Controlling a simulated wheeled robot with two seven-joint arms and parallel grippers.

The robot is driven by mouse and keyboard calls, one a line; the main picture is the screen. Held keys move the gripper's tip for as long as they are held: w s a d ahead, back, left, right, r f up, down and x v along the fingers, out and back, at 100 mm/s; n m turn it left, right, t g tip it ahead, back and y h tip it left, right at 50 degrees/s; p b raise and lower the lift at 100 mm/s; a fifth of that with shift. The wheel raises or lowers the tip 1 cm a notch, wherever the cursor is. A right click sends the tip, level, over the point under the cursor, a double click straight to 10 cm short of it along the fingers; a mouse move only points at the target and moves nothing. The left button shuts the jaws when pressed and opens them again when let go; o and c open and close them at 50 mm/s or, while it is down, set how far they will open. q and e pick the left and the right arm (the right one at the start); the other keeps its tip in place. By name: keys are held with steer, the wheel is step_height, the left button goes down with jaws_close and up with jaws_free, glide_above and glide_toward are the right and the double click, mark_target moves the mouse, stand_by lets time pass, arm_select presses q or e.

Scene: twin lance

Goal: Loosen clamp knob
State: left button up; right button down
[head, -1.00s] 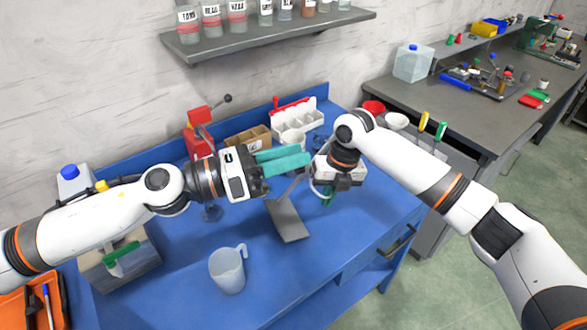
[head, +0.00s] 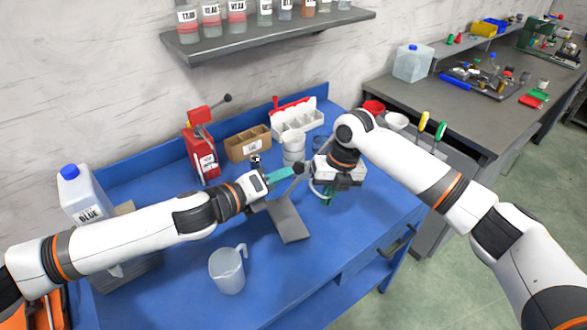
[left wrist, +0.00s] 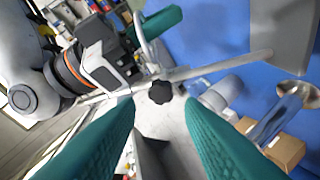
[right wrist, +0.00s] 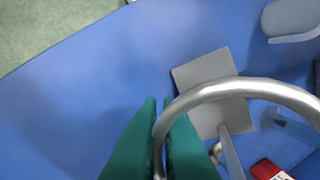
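A black clamp knob (left wrist: 160,92) sits on a metal rod stand in the left wrist view. It is a small dark spot in the head view (head: 298,168), at the tip of my left gripper. My left gripper (head: 290,171) is open with teal fingers; in the left wrist view, the knob appears between and just beyond the fingertips, with gaps on both sides. The stand's grey base plate (head: 288,222) lies on the blue bench. My right gripper (right wrist: 164,105) is shut on a curved metal ring (right wrist: 235,88), which runs between its green fingers; the head view partly hides this.
A clear jug (head: 227,271) stands in front of the stand. A red device (head: 201,155), a cardboard box (head: 248,145) and a white container (head: 292,148) stand behind. A jug labelled BLUE (head: 85,200) is at left. The bench front is mostly bare.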

mark_target(297, 168)
arm_select(q)
steer(key=x, duration=0.5)
steer(key=shift+w+d, duration=0.25)
steer(key=c, duration=0.7)
